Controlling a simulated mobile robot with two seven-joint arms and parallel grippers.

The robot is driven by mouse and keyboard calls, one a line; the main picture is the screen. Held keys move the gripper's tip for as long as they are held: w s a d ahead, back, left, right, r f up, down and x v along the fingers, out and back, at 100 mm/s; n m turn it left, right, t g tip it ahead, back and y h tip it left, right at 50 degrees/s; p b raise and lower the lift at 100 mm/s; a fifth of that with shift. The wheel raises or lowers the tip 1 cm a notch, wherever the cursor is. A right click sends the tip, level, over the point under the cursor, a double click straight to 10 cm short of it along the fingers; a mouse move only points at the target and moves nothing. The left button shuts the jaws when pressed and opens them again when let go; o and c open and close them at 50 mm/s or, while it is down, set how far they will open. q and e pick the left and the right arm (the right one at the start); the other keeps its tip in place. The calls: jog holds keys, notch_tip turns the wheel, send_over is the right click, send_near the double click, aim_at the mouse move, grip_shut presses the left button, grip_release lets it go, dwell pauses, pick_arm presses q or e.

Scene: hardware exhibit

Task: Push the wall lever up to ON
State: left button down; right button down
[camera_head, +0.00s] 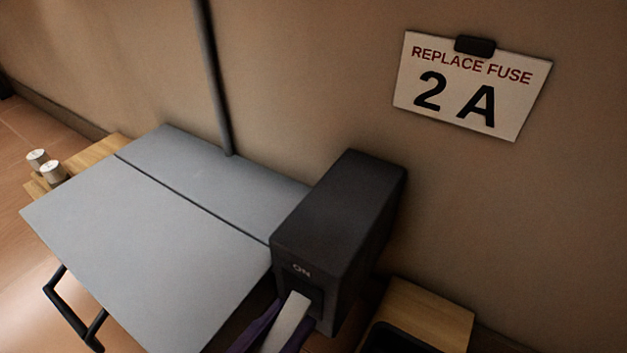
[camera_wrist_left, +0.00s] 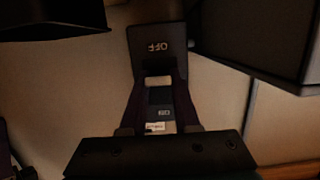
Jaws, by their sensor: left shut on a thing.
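The wall lever (camera_head: 290,318) is a pale bar standing out from a slot in the front of a dark box (camera_head: 340,215) on the wall. The word ON is printed above the slot. In the left wrist view, the word OFF is on the dark panel (camera_wrist_left: 140,62), and a pale piece of the lever (camera_wrist_left: 158,81) shows between the fingertips. My left gripper (camera_head: 282,328), with dark purple fingers, is shut on the lever; the fingers lie along both sides of it. Its lower part is cut off in the head view. My right gripper is not in view.
A large grey cabinet (camera_head: 130,222) with a seam stands left of the dark box. Two small white cylinders (camera_head: 45,166) sit on a wooden ledge beyond it. A wooden box (camera_head: 430,312) is at lower right. A REPLACE FUSE 2 A sign (camera_head: 470,85) hangs above.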

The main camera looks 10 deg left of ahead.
aim_at(294, 309)
pick_arm(q)
jog(key=r+g+y+p, duration=0.1)
jog(key=g+p, duration=0.1)
jog(key=p, duration=0.3)
jog(key=r+g+p, duration=0.1)
jog(key=g+p, duration=0.1)
jog(key=p, duration=0.3)
jog(key=r+g+y+p, duration=0.1)
jog(key=r+g+p, duration=0.1)
jog(key=p, duration=0.3)
jog(key=shift+w+d+g+y, duration=0.1)
jog(key=shift+w+g+y, duration=0.2)
jog(key=shift+g, duration=0.2)
jog(key=shift+w+g+y+p, duration=0.1)
jog(key=shift+g+y+p, duration=0.3)
jog(key=shift+g+p, duration=0.6)
jog(key=c, duration=0.6)
grip_release()
jog(key=shift+c, duration=0.2)
jog(key=p+v, duration=0.9)
jog(key=v, duration=0.1)
jog(key=shift+f, duration=0.1)
